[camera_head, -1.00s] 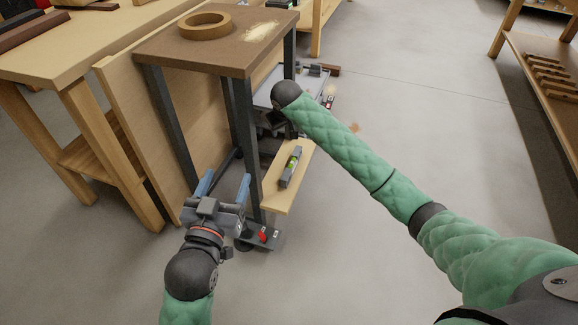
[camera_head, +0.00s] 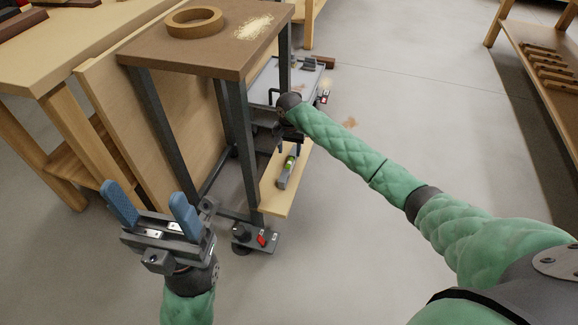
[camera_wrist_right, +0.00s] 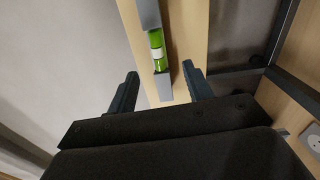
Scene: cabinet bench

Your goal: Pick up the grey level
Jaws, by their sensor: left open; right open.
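The grey level (camera_head: 284,180) with a green vial lies on a light wood board (camera_head: 275,203) low beside the dark-legged stand. In the right wrist view, the level (camera_wrist_right: 164,88) runs up the picture between the finger tips. My right gripper (camera_head: 291,143) is open over the far part of the level and partly hides it. In the wrist view, the fingers of this gripper (camera_wrist_right: 160,75) are on either side of the level, apart from it; how high they are above the board is hard to tell. My left gripper (camera_head: 143,195) is open and empty, left of the stand.
The stand (camera_head: 215,55) has a brown top carrying a tape ring (camera_head: 194,22) and sawdust. Its dark legs rise close to the board. A grey-topped surface (camera_head: 300,80) with small items is behind. A workbench (camera_head: 60,55) is at left. Open floor lies right of the board.

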